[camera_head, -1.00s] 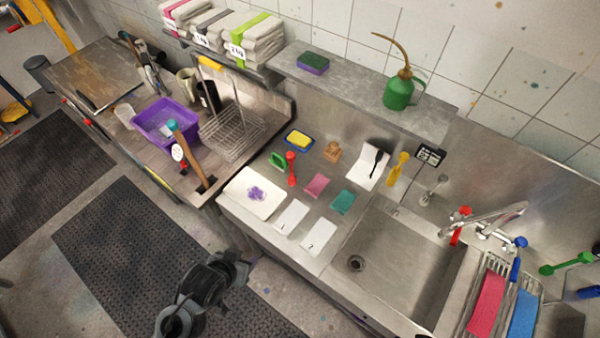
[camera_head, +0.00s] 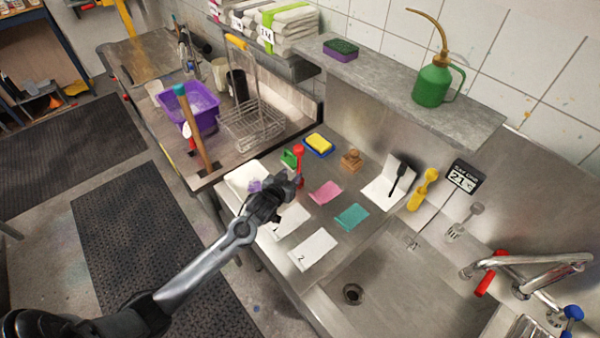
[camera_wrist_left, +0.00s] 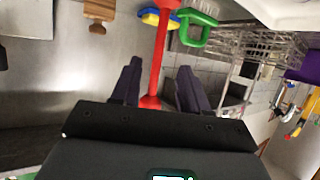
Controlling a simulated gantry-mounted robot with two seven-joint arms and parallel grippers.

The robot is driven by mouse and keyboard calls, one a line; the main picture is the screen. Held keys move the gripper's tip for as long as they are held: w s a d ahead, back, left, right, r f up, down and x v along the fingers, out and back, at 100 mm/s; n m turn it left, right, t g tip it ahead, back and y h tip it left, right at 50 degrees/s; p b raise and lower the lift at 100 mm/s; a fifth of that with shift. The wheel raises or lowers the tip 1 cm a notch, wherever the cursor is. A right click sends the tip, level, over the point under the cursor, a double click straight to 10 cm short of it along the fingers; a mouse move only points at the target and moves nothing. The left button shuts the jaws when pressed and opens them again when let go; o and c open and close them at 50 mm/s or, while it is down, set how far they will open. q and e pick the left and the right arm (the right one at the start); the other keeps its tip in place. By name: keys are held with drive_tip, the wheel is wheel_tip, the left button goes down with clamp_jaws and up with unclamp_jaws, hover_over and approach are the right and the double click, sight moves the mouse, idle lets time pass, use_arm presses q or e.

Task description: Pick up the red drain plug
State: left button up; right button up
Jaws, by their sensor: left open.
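The red drain plug (camera_head: 299,158) stands upright on the steel counter, a slim red post with a wider top in the head view. My left gripper (camera_head: 285,186) is at its near side and hides its lower part. In the left wrist view, the plug's red shaft (camera_wrist_left: 158,55) rises between the two dark fingers of my left gripper (camera_wrist_left: 159,75). The fingers are apart, with a gap visible on both sides of the shaft. My right gripper is not in view.
Close to the plug are a green-handled item (camera_head: 289,159), a yellow sponge in a blue dish (camera_head: 318,144), a pink cloth (camera_head: 325,192) and a white board (camera_head: 243,177). White cards (camera_head: 313,250) lie nearer. The sink (camera_head: 400,290) is at right.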

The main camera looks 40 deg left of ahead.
sight(298, 168)
use_arm(q)
drive_tip(key=shift+x, duration=3.75)
drive_tip(key=shift+d+r, duration=0.1)
drive_tip(key=shift+r, duration=0.05)
clamp_jaws()
